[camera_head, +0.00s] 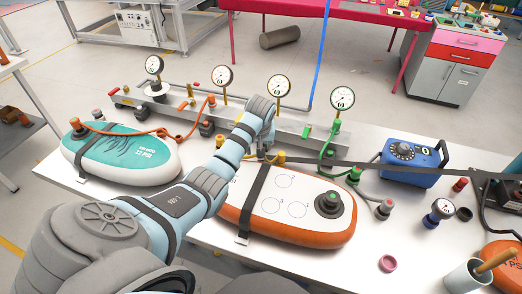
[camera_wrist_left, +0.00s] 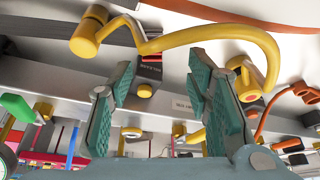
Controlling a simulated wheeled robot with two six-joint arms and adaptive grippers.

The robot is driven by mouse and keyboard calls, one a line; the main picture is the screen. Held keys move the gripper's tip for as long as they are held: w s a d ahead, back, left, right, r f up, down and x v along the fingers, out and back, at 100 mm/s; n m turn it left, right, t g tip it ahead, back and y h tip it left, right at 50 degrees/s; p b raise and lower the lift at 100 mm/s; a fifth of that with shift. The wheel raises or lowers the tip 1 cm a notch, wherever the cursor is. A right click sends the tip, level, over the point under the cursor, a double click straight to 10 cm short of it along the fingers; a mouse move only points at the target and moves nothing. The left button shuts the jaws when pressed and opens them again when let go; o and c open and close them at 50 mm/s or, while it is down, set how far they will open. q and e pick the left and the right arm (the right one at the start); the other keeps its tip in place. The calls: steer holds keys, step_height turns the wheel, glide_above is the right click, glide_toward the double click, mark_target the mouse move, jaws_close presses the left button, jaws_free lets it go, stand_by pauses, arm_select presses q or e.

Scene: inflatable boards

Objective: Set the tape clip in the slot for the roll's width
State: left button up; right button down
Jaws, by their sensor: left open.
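I cannot make out a tape clip, a roll or a width slot in either view. My left arm reaches over the white table (camera_head: 205,250), and its wrist (camera_head: 258,115) is above the metal manifold bar behind the orange-edged board (camera_head: 290,208). In the left wrist view my left gripper (camera_wrist_left: 160,85) is open, its two teal-padded fingers apart with nothing held between them. A curved yellow hose (camera_wrist_left: 200,37) with yellow end fittings passes across the view near the fingertips. In the head view the fingers are mostly hidden by the wrist. My right gripper is not in view.
A teal-topped board (camera_head: 120,150) lies at left, strapped. A blue device (camera_head: 412,160), a pink ring (camera_head: 388,263) and a white cup (camera_head: 463,280) are at right. Hoses cross the table.

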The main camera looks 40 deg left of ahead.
arm_select(q)
steer(key=x, duration=0.2)
steer(key=b+x, duration=0.1)
steer(key=x, duration=0.1)
steer(key=w+b+x, duration=0.1)
steer(key=x, duration=0.1)
steer(key=shift+d+r, duration=0.1)
steer(key=shift+d, duration=0.2)
steer(key=shift+s+r, duration=0.1)
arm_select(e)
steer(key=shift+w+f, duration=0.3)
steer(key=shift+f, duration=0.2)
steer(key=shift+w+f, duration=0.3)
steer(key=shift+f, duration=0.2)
arm_select(q)
steer(key=shift+c, duration=1.2)
jaws_close()
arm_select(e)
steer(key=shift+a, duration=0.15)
arm_select(q)
steer(key=shift+r, duration=0.1)
